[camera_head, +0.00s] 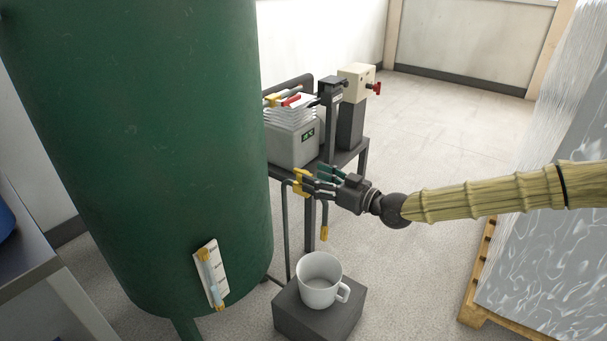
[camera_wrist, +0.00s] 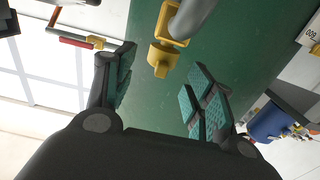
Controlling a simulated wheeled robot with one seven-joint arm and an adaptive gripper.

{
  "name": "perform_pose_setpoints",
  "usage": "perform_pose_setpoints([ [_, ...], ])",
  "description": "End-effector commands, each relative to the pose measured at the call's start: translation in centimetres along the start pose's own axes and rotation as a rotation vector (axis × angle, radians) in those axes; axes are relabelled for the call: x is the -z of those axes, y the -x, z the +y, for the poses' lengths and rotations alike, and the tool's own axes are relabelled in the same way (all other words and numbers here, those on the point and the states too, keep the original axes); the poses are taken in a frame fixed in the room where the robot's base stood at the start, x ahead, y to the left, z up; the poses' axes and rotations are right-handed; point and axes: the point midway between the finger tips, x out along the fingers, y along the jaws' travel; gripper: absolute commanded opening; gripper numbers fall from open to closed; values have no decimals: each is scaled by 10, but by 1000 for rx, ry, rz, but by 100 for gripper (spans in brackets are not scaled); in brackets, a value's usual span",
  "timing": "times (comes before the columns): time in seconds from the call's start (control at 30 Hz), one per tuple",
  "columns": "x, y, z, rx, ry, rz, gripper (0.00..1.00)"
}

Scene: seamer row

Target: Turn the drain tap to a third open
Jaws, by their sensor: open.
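The drain tap (camera_head: 301,181) is a yellow fitting on a dark pipe beside the green tank (camera_head: 150,130). In the wrist view the yellow tap (camera_wrist: 163,58) sits beyond the fingertips, near the middle of the gap, with a grey pipe (camera_wrist: 195,18) beside it. My gripper (camera_head: 322,180) is open at the tap's right side. Its green-padded fingers also show in the wrist view (camera_wrist: 160,80), spread with nothing between them. I cannot tell whether a finger touches the tap, nor read how far it is turned.
A white mug (camera_head: 320,281) stands on a dark block (camera_head: 325,315) below. A gauge plate (camera_head: 209,273) is on the tank. A bench behind carries a grey box (camera_head: 291,146) and a red-handled lever (camera_head: 291,101). A wrapped pallet (camera_head: 550,230) stands right. Floor beyond is clear.

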Motion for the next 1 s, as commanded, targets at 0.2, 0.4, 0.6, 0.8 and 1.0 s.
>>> perform_pose_setpoints([
  [0.2, -1, -31, 1, -1, -1, 0, 55],
  [0.4, 0, -47, 2, -4, -1, 0, 55],
  [0.6, 0, -50, 2, -5, -1, 0, 55],
  [0.8, 0, -50, 2, -5, -1, 0, 51],
  [1.0, 1, -50, 2, -5, -1, 1, 15],
])
